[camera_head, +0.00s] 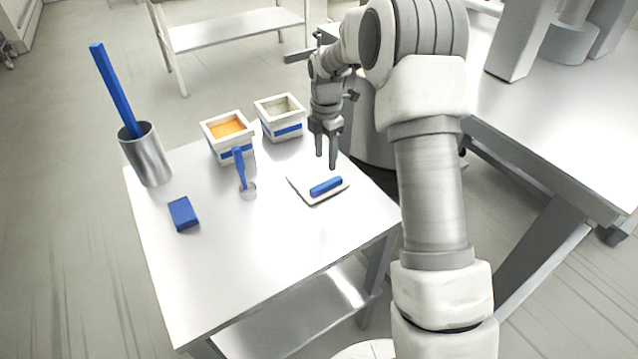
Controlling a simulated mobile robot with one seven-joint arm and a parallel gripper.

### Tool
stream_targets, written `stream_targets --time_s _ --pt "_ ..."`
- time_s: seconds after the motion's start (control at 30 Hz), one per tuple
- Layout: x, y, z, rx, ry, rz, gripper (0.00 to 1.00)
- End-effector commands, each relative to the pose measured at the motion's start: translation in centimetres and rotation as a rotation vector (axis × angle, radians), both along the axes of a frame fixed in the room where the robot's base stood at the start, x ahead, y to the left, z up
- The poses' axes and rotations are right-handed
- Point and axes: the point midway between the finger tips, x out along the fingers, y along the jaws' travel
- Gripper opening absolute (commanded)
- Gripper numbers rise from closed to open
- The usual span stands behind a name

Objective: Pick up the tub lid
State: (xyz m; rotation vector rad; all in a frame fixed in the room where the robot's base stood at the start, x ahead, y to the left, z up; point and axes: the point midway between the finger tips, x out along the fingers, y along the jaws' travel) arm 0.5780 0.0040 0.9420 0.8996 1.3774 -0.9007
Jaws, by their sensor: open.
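The tub lid (304,190) looks like a flat white square plate with a blue bar-shaped handle (326,186) on top. It lies flat on the white table, right of the middle. My gripper (326,164) points down above the table, just behind the lid's handle in the picture. Its two fingers are apart with nothing between them. I cannot tell the exact height of the fingertips over the lid. Two white tubs with blue bands stand at the back, one with orange contents (228,128) and one with pale contents (280,108).
A blue-handled tool (241,170) stands on the table left of the lid. A blue block (183,213) lies near the left edge. A metal cup (146,155) holds a long blue stick (115,90). The table's front part is clear. A grey bench (560,130) stands at right.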

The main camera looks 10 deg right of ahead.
Motion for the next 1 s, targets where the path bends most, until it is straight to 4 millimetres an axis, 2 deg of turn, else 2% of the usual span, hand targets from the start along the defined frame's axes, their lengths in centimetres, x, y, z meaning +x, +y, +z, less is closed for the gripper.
stream_targets --time_s 0.03,0.13,0.47,0.73,1.0 --pt "-0.1 0.0 -1.2 0.000 0.003 0.000 0.60" --pt "0.0 0.0 -2.8 0.000 0.002 -0.001 0.60" --pt "0.0 -0.1 -5.0 0.001 0.000 0.000 0.60" --pt "0.0 -0.4 -8.8 0.001 0.001 -0.001 0.60" --pt "0.0 -0.4 -9.4 0.000 -0.001 -0.001 0.60"
